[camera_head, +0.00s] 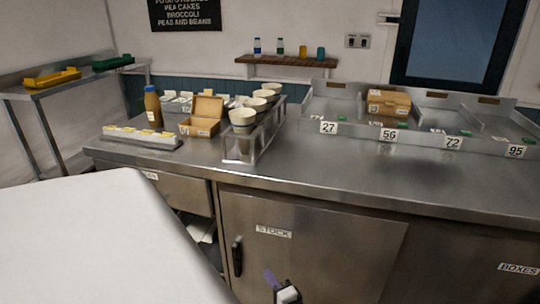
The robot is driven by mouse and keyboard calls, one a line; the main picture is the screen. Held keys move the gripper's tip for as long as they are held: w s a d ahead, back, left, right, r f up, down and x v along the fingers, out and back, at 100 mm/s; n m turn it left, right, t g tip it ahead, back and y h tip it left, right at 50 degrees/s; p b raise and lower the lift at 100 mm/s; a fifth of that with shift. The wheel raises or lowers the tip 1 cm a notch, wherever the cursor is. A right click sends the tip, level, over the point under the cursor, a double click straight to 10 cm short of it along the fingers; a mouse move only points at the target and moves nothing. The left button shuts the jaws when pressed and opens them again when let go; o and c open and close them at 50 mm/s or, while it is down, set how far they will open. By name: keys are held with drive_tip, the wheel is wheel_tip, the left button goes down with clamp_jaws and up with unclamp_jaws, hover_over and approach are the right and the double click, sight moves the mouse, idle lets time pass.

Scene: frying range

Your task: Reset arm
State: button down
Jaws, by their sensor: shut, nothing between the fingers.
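My gripper (285,293) appears as a small dark and pale shape at the bottom edge, in front of the steel door marked STOCK (318,238). It is shut and empty, and only its upper part is in the picture. It is low and well away from everything on the counter. A faint purple patch shows beside it.
A steel counter (330,174) holds a bottle (152,107), open carton (202,115), rack of cups (243,142) and label strip (140,136). Numbered bays (390,134) hold brown boxes (388,102). A side shelf (75,80) carries yellow and green trays. The counter's front middle is clear.

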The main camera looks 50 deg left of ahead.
drive_tip(key=shift+d, duration=0.3)
